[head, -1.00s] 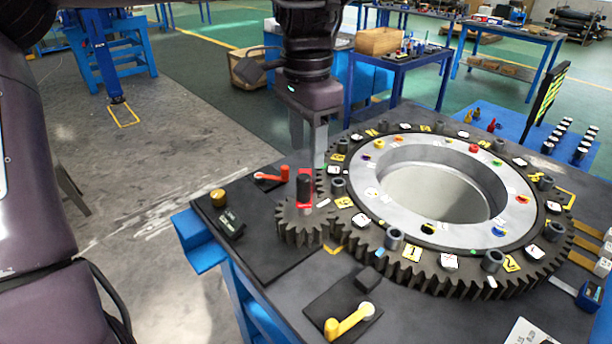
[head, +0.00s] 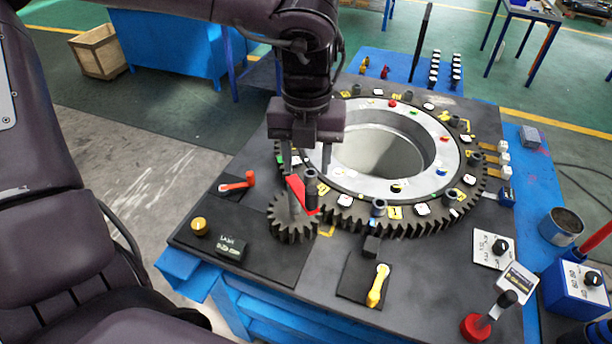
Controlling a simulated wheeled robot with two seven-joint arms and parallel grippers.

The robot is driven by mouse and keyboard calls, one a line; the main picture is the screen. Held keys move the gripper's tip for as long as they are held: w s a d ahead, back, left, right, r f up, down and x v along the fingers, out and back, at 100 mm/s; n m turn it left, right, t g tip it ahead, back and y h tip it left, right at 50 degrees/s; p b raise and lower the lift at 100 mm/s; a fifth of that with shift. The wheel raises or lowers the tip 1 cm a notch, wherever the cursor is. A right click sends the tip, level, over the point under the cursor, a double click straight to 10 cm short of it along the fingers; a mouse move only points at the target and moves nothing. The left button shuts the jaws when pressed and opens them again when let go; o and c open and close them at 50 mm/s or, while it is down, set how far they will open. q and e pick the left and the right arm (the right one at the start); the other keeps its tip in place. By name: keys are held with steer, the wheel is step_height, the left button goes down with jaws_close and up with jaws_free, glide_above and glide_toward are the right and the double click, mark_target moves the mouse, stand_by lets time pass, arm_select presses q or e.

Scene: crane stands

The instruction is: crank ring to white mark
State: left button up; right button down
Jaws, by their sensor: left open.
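The toothed ring (head: 335,212) lies flat on the dark table, with a pale metal inner rim bearing coloured dots. White and yellow tags and grey posts sit around it; which tag is the white mark I cannot tell. A small pinion gear (head: 291,228) meshes with its near left side. On the pinion is a red crank arm (head: 297,190) with an upright black knob (head: 311,182). My left gripper (head: 304,182) points down over the crank, open, its fingers close to the knob. Whether they touch it is unclear. My right gripper is not in view.
A red lever (head: 238,184), a brass knob (head: 200,228) and a small dark labelled box (head: 232,248) are left of the pinion. A yellow lever (head: 378,285) stands in front. Control boxes (head: 580,288) and a red-based joystick (head: 480,324) are at right.

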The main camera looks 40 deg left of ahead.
mark_target(312, 189)
arm_select(q)
steer(key=shift+d+f, duration=0.2)
steer(key=shift+f, duration=0.15)
steer(key=f, duration=0.2)
steer(key=f+p, duration=0.1)
steer(key=shift+w+d+f, duration=0.4)
steer(key=shift+s+a+f, duration=0.1)
steer(key=shift+a+f, duration=0.1)
steer(key=shift+f, duration=0.95)
steer(key=shift+f+p, duration=0.3)
steer(key=shift+f, duration=0.25)
steer(key=c, duration=1)
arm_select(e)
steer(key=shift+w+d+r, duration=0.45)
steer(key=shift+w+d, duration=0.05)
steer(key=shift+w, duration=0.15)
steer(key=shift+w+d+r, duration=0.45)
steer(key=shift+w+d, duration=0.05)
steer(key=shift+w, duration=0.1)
